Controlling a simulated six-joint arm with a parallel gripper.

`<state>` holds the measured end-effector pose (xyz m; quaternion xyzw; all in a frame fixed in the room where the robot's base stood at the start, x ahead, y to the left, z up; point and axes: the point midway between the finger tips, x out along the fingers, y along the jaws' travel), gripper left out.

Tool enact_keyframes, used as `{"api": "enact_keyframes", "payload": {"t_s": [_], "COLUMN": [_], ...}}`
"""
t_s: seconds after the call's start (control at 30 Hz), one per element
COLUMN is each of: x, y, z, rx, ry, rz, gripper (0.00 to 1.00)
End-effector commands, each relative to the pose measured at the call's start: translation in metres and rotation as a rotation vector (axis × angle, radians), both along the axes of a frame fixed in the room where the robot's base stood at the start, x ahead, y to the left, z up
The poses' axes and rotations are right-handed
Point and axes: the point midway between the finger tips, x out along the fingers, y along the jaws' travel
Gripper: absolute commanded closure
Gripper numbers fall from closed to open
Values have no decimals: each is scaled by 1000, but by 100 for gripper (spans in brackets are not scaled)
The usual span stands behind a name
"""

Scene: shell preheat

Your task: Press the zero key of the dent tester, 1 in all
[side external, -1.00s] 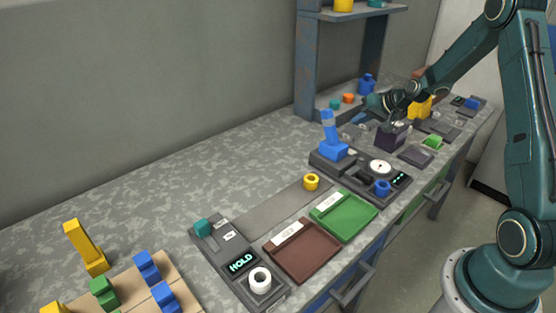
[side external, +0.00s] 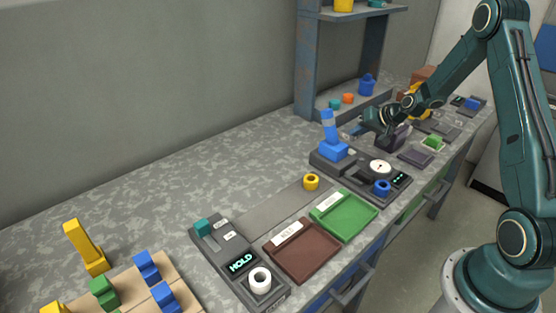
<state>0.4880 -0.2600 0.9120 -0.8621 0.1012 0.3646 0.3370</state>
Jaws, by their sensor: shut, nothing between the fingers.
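My gripper (side external: 389,132) is shut and empty, above the bench behind the dial device, beside a dark box (side external: 402,138).
A brown tray (side external: 305,262) and a green tray (side external: 350,220) lie between the devices, with a yellow ring (side external: 311,182) behind. A shelf post (side external: 305,70) stands at the back. Wooden board (side external: 130,285) with coloured blocks is at front left. The left rear bench is clear.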

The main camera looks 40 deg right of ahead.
Motion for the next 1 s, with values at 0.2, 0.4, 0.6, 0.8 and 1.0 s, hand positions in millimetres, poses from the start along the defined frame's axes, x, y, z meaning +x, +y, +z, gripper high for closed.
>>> {"api": "enact_keyframes", "payload": {"t_s": [0.2, 0.4, 0.6, 0.8, 1.0], "x": [0, 0, 0, 0, 0], "y": [0, 0, 0, 0, 0], "z": [-24, -38, -44, -45, -45], "rx": [1, 1, 0, 0, 0], "ry": [1, 0, 0, -1, 0], "rz": [0, -1, 0, -1, 0], "gripper": [100, 100, 100, 100, 100]}}
